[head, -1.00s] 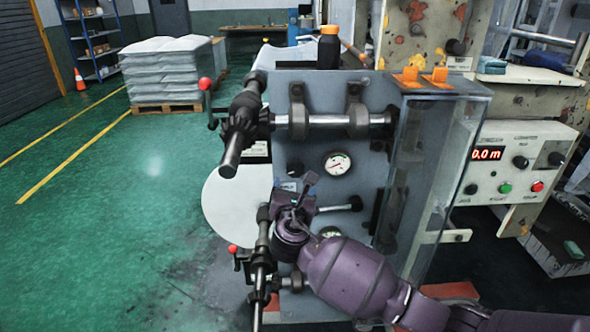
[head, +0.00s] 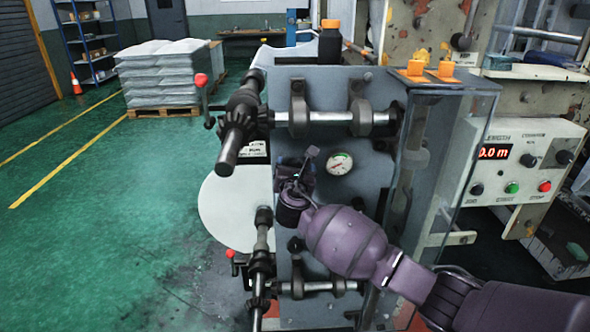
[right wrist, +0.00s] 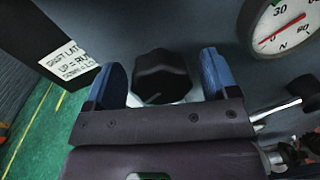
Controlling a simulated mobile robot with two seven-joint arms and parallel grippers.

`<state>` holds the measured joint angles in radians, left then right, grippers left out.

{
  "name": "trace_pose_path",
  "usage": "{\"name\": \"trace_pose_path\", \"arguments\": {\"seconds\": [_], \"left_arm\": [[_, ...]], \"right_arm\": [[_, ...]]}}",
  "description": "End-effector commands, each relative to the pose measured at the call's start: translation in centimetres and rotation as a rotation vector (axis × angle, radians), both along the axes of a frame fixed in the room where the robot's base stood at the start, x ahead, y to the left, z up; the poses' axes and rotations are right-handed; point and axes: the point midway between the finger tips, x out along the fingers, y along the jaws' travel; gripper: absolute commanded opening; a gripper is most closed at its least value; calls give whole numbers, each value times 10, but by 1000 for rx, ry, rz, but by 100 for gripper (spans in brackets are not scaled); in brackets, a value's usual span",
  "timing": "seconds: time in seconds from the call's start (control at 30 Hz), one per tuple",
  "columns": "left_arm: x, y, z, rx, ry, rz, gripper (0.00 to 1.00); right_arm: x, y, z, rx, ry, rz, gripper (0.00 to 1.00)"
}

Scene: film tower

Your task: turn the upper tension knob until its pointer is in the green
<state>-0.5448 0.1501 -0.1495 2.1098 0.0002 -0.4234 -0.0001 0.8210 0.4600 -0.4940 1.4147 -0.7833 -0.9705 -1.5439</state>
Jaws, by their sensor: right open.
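The upper tension knob (right wrist: 162,75) is black and faceted. In the right wrist view it sits between the two blue fingers of my right gripper (right wrist: 160,85), with a visible gap on each side. In the head view my right gripper (head: 298,172) is at the panel, left of the upper gauge, and hides the knob. It is open. The upper gauge (head: 340,163) is a white round dial. It is partly cut off in the right wrist view (right wrist: 280,22), where a red needle crosses it and a bit of green shows at the top edge. My left gripper is out of view.
A roller shaft (head: 330,118) crosses above the gripper. Another shaft end with a gear (head: 258,285) juts out below. A clear guard (head: 455,170) stands to the right, and a control box (head: 525,165) beyond it. The green floor (head: 110,220) at left is open.

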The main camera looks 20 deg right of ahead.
Motion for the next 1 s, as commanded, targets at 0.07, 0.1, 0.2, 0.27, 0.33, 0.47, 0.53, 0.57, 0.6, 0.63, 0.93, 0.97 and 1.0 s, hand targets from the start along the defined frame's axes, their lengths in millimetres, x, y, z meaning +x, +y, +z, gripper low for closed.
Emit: {"name": "trace_pose_path", "arguments": {"seconds": [0.07,0.1,0.2,0.27,0.33,0.47,0.53,0.57,0.6,0.63,0.93,0.97,1.0], "left_arm": [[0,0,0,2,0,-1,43],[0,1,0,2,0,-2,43],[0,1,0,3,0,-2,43],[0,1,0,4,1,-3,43],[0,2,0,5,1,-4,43],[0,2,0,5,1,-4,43],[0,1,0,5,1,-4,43],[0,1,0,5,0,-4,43],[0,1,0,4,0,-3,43],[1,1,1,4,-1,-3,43],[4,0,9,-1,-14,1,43],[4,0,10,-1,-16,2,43],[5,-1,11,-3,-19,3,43]], "right_arm": [[0,0,0,0,0,0,80],[0,0,0,0,0,0,78],[0,0,0,0,0,0,63],[0,0,0,0,0,0,54],[0,0,0,0,0,0,43],[0,0,0,0,0,0,31],[0,0,0,3,-1,0,31],[-1,0,0,5,-1,0,31],[0,0,0,11,-3,0,31],[-1,0,0,16,-4,0,31],[-1,0,1,150,-42,0,31],[-1,0,1,173,-48,-1,31],[-1,0,2,204,-57,-1,31]]}}
